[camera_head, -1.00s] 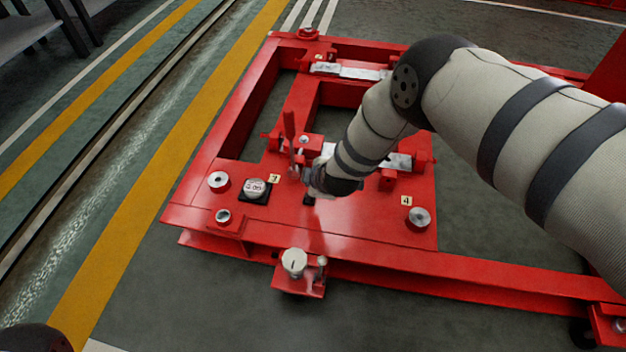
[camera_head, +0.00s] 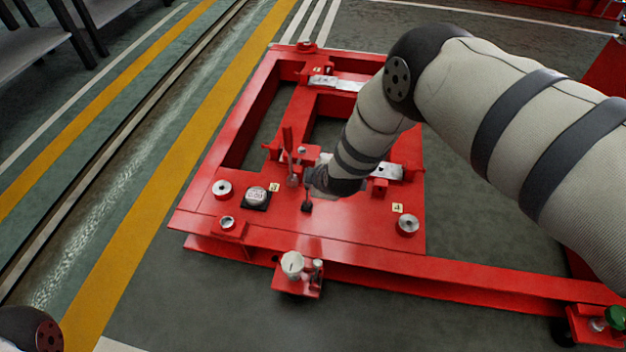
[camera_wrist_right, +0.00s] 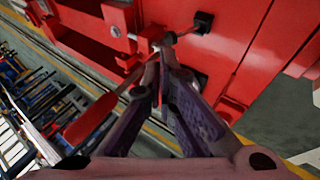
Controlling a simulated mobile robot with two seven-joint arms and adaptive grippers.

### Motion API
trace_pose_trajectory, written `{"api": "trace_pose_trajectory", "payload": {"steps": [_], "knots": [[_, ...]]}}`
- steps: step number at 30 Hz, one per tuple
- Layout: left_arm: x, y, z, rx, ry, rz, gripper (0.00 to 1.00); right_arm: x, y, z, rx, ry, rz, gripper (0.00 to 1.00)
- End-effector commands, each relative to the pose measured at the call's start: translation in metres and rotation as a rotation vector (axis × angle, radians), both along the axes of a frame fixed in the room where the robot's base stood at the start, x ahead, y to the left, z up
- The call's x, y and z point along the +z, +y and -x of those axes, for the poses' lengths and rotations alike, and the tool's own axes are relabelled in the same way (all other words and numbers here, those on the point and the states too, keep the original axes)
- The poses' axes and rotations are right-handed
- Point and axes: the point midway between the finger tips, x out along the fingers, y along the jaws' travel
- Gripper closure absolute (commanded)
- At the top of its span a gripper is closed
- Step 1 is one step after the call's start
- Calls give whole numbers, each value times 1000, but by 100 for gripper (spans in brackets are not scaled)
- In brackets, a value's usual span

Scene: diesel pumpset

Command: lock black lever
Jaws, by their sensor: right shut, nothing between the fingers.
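The black lever (camera_head: 306,205), a small black grip on a thin stalk, is on the red frame's plate beside my right wrist. In the right wrist view its black square end (camera_wrist_right: 203,22) is at the top, with a thin rod running left from it. My right gripper (camera_wrist_right: 163,58) is shut and empty, its fingertips close below the rod's left end. I cannot tell whether they touch it. In the head view the wrist hides the fingers. My left gripper is out of view; only a dark part of my left arm shows at the lower left.
A red-handled lever (camera_head: 288,140) stands upright just left of my right wrist; its long handle (camera_wrist_right: 90,118) crosses left of the fingers. A round gauge (camera_head: 256,197) and metal fittings sit on the red frame (camera_head: 350,258). Open floor lies left and in front.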

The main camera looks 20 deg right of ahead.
Motion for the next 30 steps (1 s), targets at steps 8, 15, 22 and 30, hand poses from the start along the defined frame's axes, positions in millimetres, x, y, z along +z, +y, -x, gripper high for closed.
{"api": "trace_pose_trajectory", "payload": {"steps": [8,15,22,30], "knots": [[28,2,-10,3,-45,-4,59,58,-4,30,1,-2,1,100],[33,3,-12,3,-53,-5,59,72,-5,42,1,2,0,100],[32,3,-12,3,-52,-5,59,71,-5,42,1,2,1,100],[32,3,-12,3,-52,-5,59,64,-5,52,-11,23,-9,100]]}}
